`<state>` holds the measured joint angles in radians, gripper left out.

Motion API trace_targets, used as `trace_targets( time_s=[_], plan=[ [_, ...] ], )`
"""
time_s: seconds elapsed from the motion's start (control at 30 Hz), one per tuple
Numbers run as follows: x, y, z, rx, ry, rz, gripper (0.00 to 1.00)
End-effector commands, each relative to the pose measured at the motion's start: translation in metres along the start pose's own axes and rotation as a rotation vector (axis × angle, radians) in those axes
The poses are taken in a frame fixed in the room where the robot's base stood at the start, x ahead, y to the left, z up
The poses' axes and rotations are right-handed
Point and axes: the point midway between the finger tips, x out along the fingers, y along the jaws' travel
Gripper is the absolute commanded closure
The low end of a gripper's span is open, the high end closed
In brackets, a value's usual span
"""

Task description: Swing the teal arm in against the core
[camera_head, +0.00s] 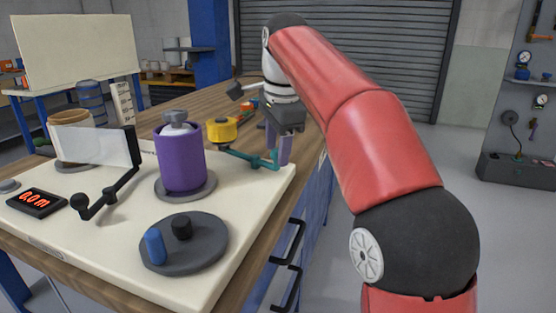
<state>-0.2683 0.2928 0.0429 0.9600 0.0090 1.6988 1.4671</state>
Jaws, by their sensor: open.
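The teal arm (248,157) is a thin bar low over the back right of the cream board, with a short upright part at its right end. The core appears to be the purple cylinder (180,160) with a pale top and grey knob, upright on a grey disc. The teal arm stands apart from it, to its right. My gripper (278,150) points down at the teal arm's right end, its lavender fingers open around or beside the upright part. I cannot tell whether they touch it.
A white sheet (92,144) runs from a tan roll (70,122) to a black crank arm (112,188). A grey disc (185,243) with blue and black pegs is in front. The display (36,202) reads 0.0 m.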

Motion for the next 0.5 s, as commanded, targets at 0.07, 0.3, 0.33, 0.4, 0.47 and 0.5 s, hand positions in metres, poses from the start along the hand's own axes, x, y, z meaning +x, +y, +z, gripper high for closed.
trace_targets(
  time_s=[0.07,0.3,0.33,0.4,0.47,0.5],
  plan=[
    [0.013,0.001,0.000,0.000,0.000,0.001,0.53],
    [0.024,0.000,0.000,0.000,0.000,-0.001,0.53],
    [0.024,0.000,0.000,0.000,0.000,-0.001,0.53],
    [0.024,0.000,0.000,0.000,0.000,-0.001,0.53],
    [0.024,0.000,0.000,0.000,0.000,-0.001,0.53],
    [0.024,0.000,0.000,0.000,0.000,-0.001,0.53]
  ],
)
